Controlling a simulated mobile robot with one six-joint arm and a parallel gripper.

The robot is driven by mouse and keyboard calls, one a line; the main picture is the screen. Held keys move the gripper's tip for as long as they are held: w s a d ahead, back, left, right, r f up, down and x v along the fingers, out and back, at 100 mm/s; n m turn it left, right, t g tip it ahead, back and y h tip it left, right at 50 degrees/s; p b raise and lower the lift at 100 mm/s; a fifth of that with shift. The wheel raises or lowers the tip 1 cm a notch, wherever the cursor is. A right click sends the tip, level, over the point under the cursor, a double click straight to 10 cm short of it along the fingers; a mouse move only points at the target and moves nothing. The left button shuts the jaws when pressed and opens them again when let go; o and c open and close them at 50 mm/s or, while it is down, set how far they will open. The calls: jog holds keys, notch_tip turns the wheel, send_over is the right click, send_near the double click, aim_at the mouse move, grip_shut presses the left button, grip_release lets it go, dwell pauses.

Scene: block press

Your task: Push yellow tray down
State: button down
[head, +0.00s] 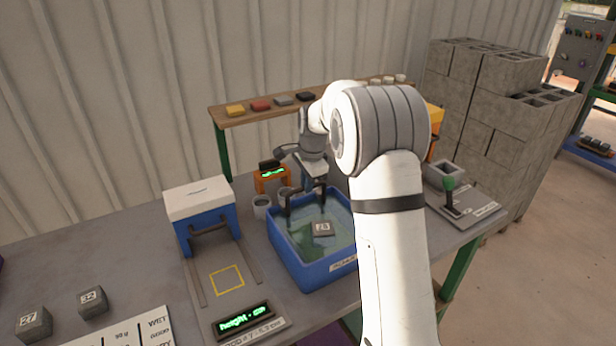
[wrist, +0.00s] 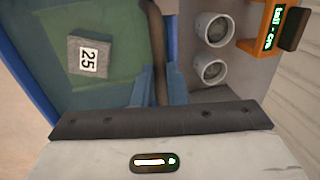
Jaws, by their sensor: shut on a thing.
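A blue tub (head: 300,278) of water stands on the bench below my gripper. A greenish-yellow tray (head: 292,238) shows in it, tinted by the water, and in the wrist view (wrist: 108,96). A grey block marked 25 (head: 322,229) sits on the tray, also in the wrist view (wrist: 90,57). My gripper (head: 306,190) is at the tub's back edge, shut on a dark bar (wrist: 158,45) that looks like the tray's handle. My forearm hides the tub's right side. How deep the tray sits is unclear.
Two small grey cups (wrist: 211,48) and an orange display box (head: 271,178) stand behind the tub. A blue-and-white press (head: 205,222) is left of it, with a yellow square outline (head: 227,280) in front. A green-knobbed lever (head: 449,190) stands at right.

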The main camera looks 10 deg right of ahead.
notch_tip(320, 180, down, 2)
jog(key=shift+w+f+b, duration=0.1)
jog(key=shift+f+b, duration=0.05)
jog(key=shift+b, duration=0.15)
jog(key=c, duration=1.5)
grip_release()
jog(key=shift+o, duration=0.2)
notch_tip(320, 180, up, 8)
jog(key=s, duration=0.1)
jog(key=shift+s+d+b, duration=0.2)
jog(key=shift+s+b, duration=0.05)
jog(key=shift+b, duration=0.15)
jog(key=shift+f, duration=0.1)
